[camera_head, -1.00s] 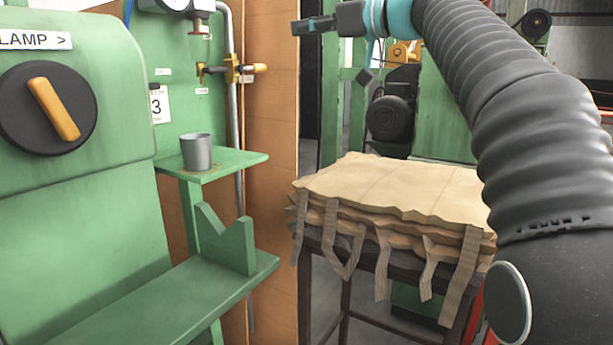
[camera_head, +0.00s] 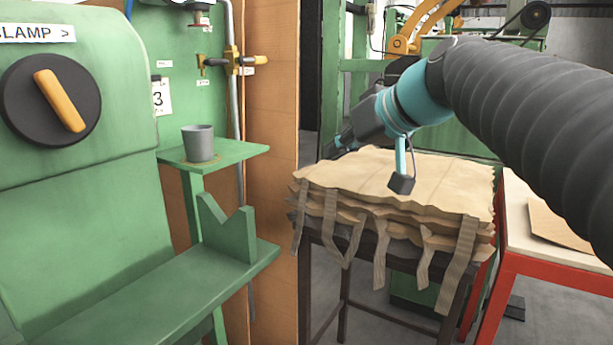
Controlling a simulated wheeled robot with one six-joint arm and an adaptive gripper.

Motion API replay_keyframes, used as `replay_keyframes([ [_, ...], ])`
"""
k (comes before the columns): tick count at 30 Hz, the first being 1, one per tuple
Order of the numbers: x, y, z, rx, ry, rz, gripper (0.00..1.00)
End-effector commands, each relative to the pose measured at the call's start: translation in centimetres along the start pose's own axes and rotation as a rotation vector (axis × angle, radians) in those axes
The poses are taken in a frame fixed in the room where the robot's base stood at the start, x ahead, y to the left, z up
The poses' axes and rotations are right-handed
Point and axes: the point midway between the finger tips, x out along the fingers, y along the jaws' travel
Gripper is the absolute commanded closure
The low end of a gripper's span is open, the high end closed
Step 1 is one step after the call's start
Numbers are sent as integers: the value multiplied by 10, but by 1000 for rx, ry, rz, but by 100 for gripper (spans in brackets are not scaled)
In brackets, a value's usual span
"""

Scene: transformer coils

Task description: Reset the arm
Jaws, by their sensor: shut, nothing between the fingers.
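My arm comes in from the right edge, wrapped in a black ribbed sleeve, and ends in a teal and dark grey wrist. My gripper (camera_head: 332,150) is shut and empty. In the picture it lies at the back left corner of a stack of tan sheets (camera_head: 430,182) with hanging straps. I cannot tell whether it is above the stack or behind it. A small dark block on a teal bracket, on the wrist, shows in front of the sheets.
A green machine with a clamp knob (camera_head: 50,100) stands at the left. A grey cup (camera_head: 198,143) stands on a green shelf (camera_head: 240,150); a V-notched green block (camera_head: 228,230) is below. A red-framed table (camera_head: 520,262) is at the right. The stack rests on a dark stand (camera_head: 343,285).

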Motion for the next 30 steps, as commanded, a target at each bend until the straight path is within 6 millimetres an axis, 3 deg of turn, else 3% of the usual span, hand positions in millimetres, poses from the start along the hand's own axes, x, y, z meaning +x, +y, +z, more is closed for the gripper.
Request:
replay_keyframes([
  [1, -2, 2, 30, 33, -43, 39, 100],
  [12, -18, 28, 250, 225, -301, 355, 100],
  [16, -24, 35, 313, 256, -355, 446, 100],
  [21, -28, 41, 357, 273, -390, 512, 100],
  [30, -29, 43, 366, 277, -398, 526, 100],
])
